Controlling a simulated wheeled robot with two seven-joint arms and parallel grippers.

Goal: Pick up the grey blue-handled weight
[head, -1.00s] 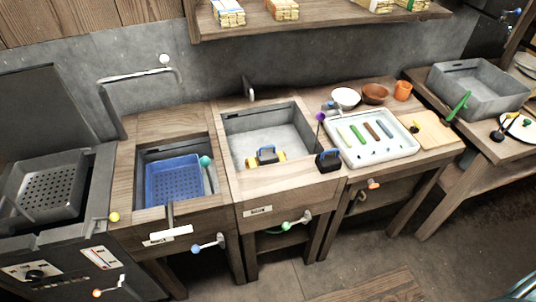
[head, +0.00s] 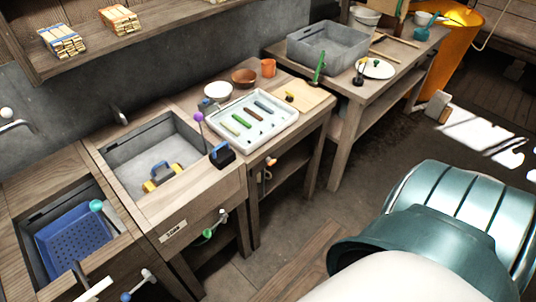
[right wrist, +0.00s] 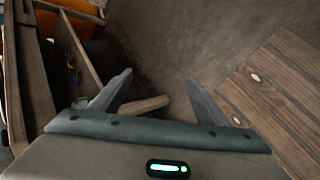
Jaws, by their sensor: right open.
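A dark grey weight with a blue handle (head: 222,155) stands on the wooden counter, between the sink basin and the white tray. A second blue-handled piece, yellow and grey (head: 163,176), sits inside the grey sink basin. My right gripper (right wrist: 163,98) shows in the right wrist view with its two fingers apart and nothing between them, over the floor. It is away from both pieces; only my teal and white right arm shows in the head view, at the lower right. My left gripper is not in view.
A blue basket (head: 75,242) sits in the left basin. Floor is open in front.

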